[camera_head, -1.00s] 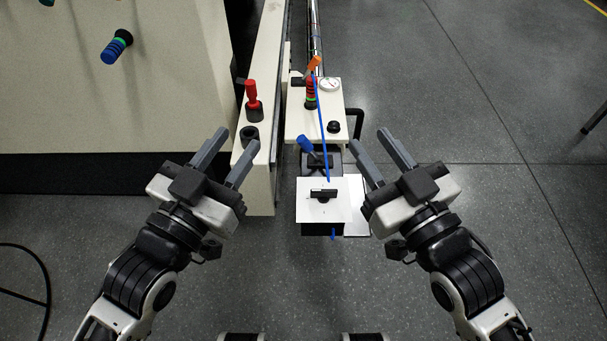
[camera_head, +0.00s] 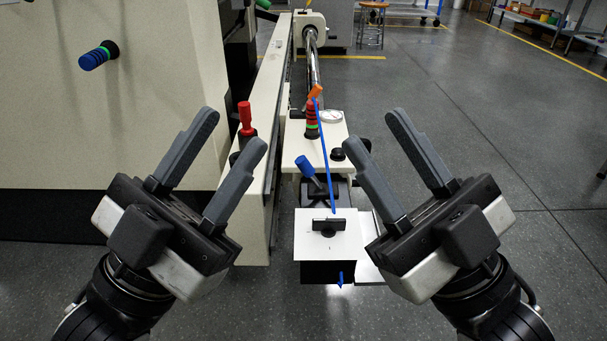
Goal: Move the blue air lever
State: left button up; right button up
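A short blue lever (camera_head: 308,168) tilts up to the left from a black mount on the machine, in the middle of the head view. A separate blue-ended knob (camera_head: 98,56) sticks out of the cream panel at the upper left. I cannot tell from the picture alone which one is the air lever. My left gripper (camera_head: 233,130) is open and empty, to the left of the central blue lever and apart from it. My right gripper (camera_head: 374,130) is open and empty, to the right of that lever. Neither gripper touches either blue part.
A red lever (camera_head: 245,118) stands on the cream rail at left. A thin blue rod with an orange top (camera_head: 316,91) rises beside a red-and-black stack (camera_head: 311,120). A white plate (camera_head: 312,247) with a black handle lies in front. Open floor (camera_head: 500,150) extends right.

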aim_at(302, 162)
jog(key=k, duration=1.3)
jog(key=z, duration=0.6)
jog(key=i, duration=1.35)
jog(key=u, duration=0.7)
jog(key=i, duration=0.5)
jog(key=z, duration=0.05)
